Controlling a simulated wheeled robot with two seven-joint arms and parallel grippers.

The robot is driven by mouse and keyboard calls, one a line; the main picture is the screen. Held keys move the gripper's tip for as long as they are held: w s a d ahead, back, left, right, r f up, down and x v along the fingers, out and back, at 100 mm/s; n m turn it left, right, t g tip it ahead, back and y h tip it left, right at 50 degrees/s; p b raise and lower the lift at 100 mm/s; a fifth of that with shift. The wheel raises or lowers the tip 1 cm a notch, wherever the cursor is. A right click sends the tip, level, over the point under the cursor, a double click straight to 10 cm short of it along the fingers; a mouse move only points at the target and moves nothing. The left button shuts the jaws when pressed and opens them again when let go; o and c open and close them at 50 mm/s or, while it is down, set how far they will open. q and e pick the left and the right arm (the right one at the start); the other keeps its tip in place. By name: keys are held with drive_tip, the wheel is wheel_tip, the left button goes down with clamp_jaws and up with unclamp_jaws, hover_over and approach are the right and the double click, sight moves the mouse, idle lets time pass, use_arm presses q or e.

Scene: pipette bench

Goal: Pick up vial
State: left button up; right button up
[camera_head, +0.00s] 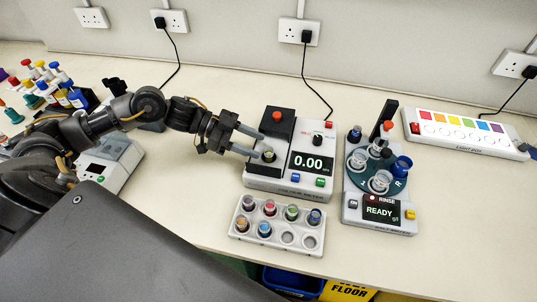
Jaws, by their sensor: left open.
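A dark-capped vial (268,156) stands in the well at the left of the white meter (262,183), whose display reads 0.00. My left gripper (258,144) reaches in from the left, its two pale fingers apart and pointing right. The fingertips are close to this vial, and I cannot tell whether they touch it. More vials with coloured tops stand in the white rack (233,228) in front of the meter, among them a red one (269,207) and a green one (291,212).
A rinse station (352,205) with cups and a READY display stands right of the meter. A light box (465,148) lies at the far right. Bottles and another device (122,152) stand left, partly behind my arm. The front right bench is clear.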

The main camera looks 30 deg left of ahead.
sight(272, 152)
use_arm(q)
drive_tip(key=shift+d, duration=0.15)
drive_tip(key=p+x, duration=0.2)
drive_tip(key=x, duration=0.3)
drive_tip(key=shift+s, duration=0.1)
drive_tip(key=shift+c, duration=0.7)
clamp_jaws()
